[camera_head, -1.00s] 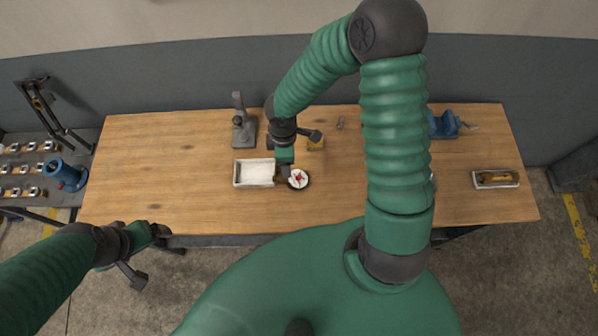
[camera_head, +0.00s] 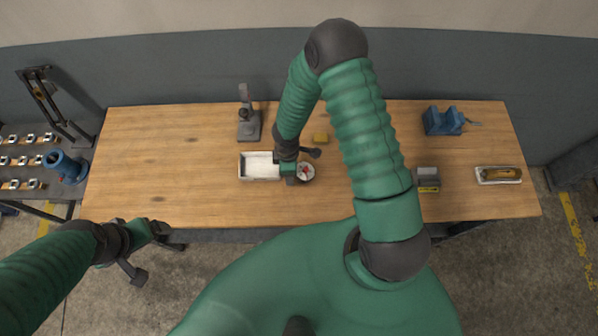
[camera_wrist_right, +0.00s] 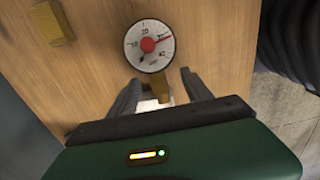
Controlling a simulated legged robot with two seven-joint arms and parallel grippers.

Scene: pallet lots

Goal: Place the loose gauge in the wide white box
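The gauge (camera_head: 306,172) has a round white face with a red centre and lies on the wooden table, just right of the white box (camera_head: 243,170). In the right wrist view the gauge (camera_wrist_right: 148,45) shows its dial, with a brass stem pointing towards my right gripper (camera_wrist_right: 158,92). The fingers are apart on either side of the stem, with a visible gap on the left. In the head view my right gripper (camera_head: 289,175) is low between box and gauge and hides part of both. My left gripper (camera_head: 152,255) is open and empty, off the table's front left.
A yellow block (camera_head: 320,137) and a grey stand (camera_head: 248,126) are behind the box. A blue vise (camera_head: 442,121), a grey-yellow case (camera_head: 428,180) and a pale tray (camera_head: 483,181) with a brown item stand at right. The table's left side is clear.

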